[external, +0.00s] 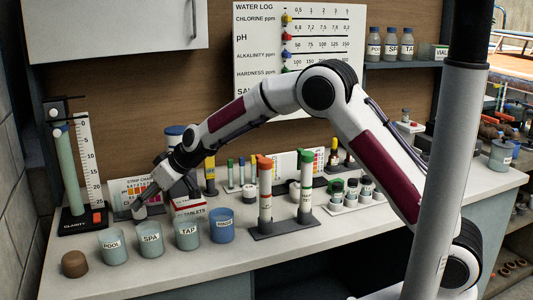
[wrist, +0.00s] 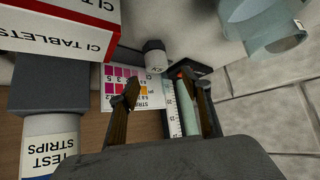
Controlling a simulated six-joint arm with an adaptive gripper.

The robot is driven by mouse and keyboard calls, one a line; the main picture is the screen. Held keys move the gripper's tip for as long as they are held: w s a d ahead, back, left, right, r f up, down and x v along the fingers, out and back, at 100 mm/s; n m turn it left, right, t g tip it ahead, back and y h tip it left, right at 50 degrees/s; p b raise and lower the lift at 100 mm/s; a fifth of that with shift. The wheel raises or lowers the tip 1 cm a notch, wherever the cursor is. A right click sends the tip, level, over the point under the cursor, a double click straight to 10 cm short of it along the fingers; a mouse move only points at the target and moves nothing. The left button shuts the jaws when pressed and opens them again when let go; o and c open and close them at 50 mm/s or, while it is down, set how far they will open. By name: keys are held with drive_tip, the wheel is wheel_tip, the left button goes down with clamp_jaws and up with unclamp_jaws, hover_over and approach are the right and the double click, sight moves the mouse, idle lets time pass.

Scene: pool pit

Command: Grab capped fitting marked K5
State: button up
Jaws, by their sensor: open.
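A small white fitting with a grey cap (wrist: 154,56) stands on the counter in the wrist view, just beyond my fingertips and slightly above the middle of the picture. It bears a small dark mark, too blurred to read surely as K5. In the external view a small pale cylinder (external: 139,212), apparently the same fitting, shows right below my gripper (external: 143,196). In the wrist view my gripper (wrist: 162,90) is open, its two dark fingers apart with nothing between them. The fitting looks apart from both fingers.
The clarity tube stand (external: 78,175) is close on the left. A red and white tablets box (external: 188,206) and a test strips bottle (wrist: 50,140) are close by. Labelled cups, including the POOL cup (external: 112,246), line the front. Tall tubes (external: 265,195) stand to the right.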

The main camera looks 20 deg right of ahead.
sight(142, 208)
drive_tip(key=shift+w+a+f, duration=0.3)
drive_tip(key=shift+a+f, duration=0.05)
drive_tip(key=shift+f, duration=0.1)
drive_tip(key=shift+f, duration=0.1)
drive_tip(key=shift+d+f+x, duration=0.1)
drive_tip(key=shift+d+x, duration=0.05)
drive_tip(key=shift+x, duration=0.7)
drive_tip(key=shift+d+f+x, duration=0.1)
drive_tip(key=shift+d+x, duration=0.05)
drive_tip(key=shift+x, duration=1.55)
drive_tip(key=c, duration=1.2)
